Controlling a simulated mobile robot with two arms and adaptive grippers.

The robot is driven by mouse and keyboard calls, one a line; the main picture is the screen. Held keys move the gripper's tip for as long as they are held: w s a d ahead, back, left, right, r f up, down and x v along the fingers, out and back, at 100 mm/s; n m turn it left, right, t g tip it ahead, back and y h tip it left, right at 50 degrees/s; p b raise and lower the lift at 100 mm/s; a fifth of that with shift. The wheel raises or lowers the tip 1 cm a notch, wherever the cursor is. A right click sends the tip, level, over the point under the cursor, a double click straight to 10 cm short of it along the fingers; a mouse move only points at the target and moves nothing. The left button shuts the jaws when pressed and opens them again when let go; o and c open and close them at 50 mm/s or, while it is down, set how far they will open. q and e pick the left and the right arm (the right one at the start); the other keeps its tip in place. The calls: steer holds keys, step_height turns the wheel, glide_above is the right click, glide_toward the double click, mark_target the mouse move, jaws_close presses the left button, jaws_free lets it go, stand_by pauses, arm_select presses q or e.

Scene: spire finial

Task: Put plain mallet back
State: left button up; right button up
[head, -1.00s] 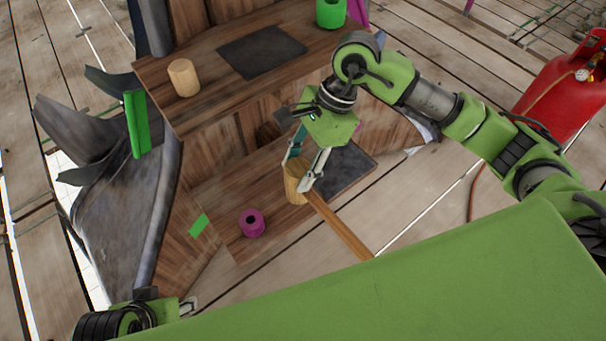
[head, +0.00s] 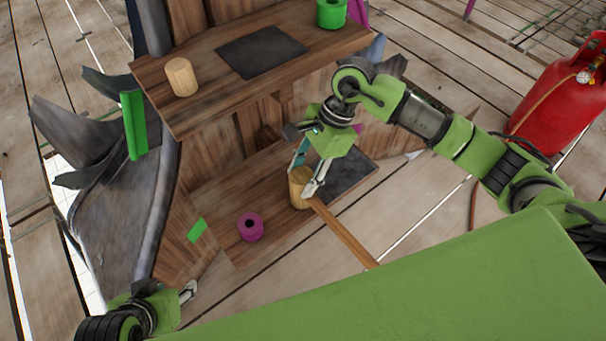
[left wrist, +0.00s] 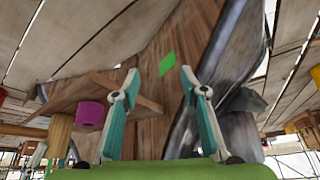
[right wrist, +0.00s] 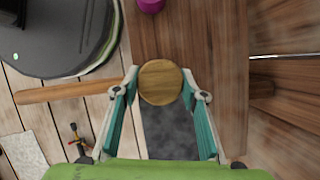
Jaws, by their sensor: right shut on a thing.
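The plain mallet has a pale wooden cylinder head (head: 299,190) and a long brown handle (head: 345,238) reaching toward the lower right of the head view. My right gripper (head: 304,178) is shut on the head, which is upright at the lower shelf by the dark mat (head: 352,170). In the right wrist view the round end of the head (right wrist: 160,82) sits between the fingertips, with the handle (right wrist: 68,93) pointing left. I cannot tell whether the head touches the shelf. My left gripper (left wrist: 160,76) is open and empty, low at the left of the head view.
The upper shelf holds a wooden cylinder (head: 182,77), a dark mat (head: 260,52) and a green container (head: 331,13). A red gas cylinder (head: 562,100) stands at right. Grey curved fins flank the left side.

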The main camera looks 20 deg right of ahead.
arm_select(q)
steer(key=shift+w+r, duration=0.1)
steer(key=shift+w, duration=0.1)
steer(key=shift+w+d+r+t, duration=0.1)
steer(key=shift+w+t, duration=0.2)
arm_select(e)
steer(key=o, duration=1.5)
steer(key=shift+f, duration=0.1)
steer(key=p+v, duration=0.1)
steer(key=v, duration=0.5)
arm_select(q)
steer(key=s+g, duration=0.1)
steer(key=s, duration=0.1)
steer(key=s+a+g+p, duration=0.1)
steer(key=s, duration=0.2)
steer(key=shift+a, duration=0.2)
arm_select(e)
steer(key=v, duration=0.6)
